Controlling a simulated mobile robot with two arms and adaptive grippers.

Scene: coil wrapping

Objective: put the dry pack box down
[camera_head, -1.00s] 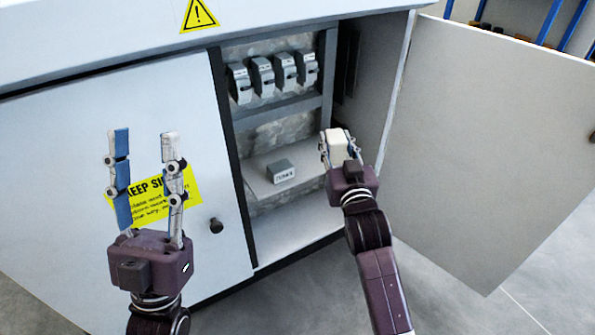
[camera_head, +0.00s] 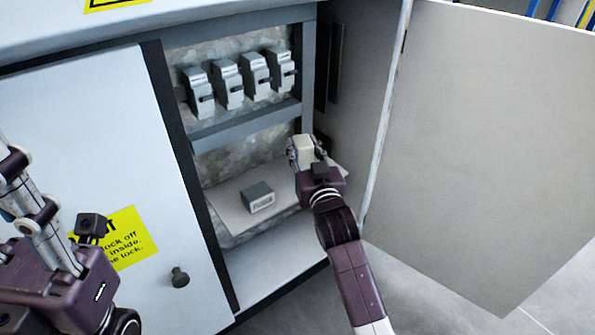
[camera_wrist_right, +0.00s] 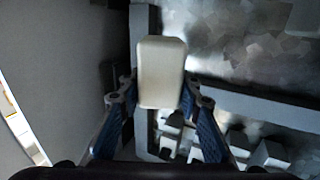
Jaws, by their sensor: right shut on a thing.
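The cream dry pack box (camera_head: 304,148) is between the fingers of my right gripper (camera_head: 307,155), inside the open cabinet by the right end of the lower shelf (camera_head: 232,213). In the right wrist view the pale box (camera_wrist_right: 161,70) stands out between the two blue finger pads, gripped at its near end. I cannot tell whether it touches the shelf; the gripper hides its lower part. My left gripper (camera_head: 35,210) is at the lower left in front of the closed door, its fingertips partly cut off by the picture edge, so its opening does not show.
A small grey labelled box (camera_head: 258,198) sits on the lower shelf, left of my right gripper. Several grey breakers (camera_head: 228,84) stand on a rail above. The right door (camera_head: 480,140) is swung open; the left door (camera_head: 90,120) is closed, with a dark knob (camera_head: 180,277).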

